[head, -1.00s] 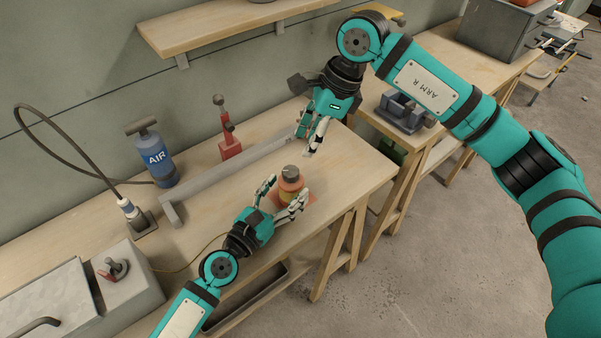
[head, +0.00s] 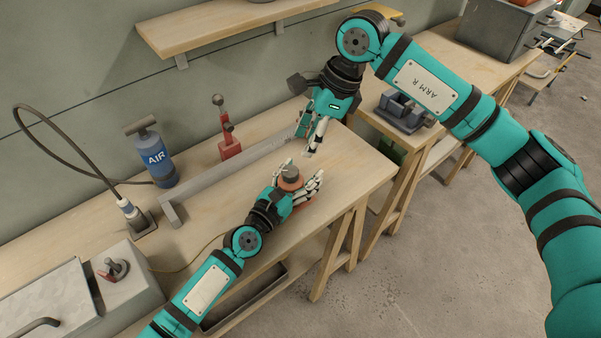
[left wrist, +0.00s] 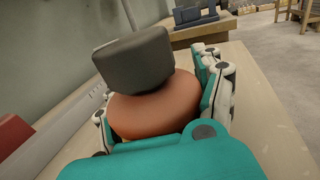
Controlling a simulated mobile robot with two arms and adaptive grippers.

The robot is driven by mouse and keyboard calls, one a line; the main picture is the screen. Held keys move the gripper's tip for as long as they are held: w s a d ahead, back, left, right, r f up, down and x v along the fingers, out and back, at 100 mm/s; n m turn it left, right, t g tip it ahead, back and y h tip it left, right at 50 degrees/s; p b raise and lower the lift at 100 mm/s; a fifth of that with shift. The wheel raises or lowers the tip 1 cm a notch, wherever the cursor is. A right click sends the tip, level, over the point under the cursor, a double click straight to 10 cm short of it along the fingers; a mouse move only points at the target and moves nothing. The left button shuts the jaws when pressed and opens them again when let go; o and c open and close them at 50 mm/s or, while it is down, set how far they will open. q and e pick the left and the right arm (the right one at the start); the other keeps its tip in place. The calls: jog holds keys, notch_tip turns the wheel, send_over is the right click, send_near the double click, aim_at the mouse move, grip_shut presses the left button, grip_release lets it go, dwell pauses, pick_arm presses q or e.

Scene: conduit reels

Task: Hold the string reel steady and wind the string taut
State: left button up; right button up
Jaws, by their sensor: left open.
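The string reel is an orange, round body with a dark grey knob on top; in the head view the reel (head: 290,178) stands upright on the workbench. My left gripper (head: 296,186) is open, with its fingers on either side of the reel. In the left wrist view the orange reel (left wrist: 150,116) lies between the fingers (left wrist: 160,112); finger contact cannot be told. A thin tan string (head: 190,267) runs along the bench from the left and passes behind my left arm. My right gripper (head: 307,145) hangs just beyond the reel, its fingers apart and empty.
A long grey bar (head: 225,178) lies behind the reel. A red stand (head: 229,146) and a blue AIR pump (head: 157,161) stand near the wall. A grey box with a lever (head: 128,285) is at front left. The bench (head: 365,170) is clear right of the reel.

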pick_arm(q)
jog(key=shift+c, duration=0.2)
grip_shut()
dwell(0.8)
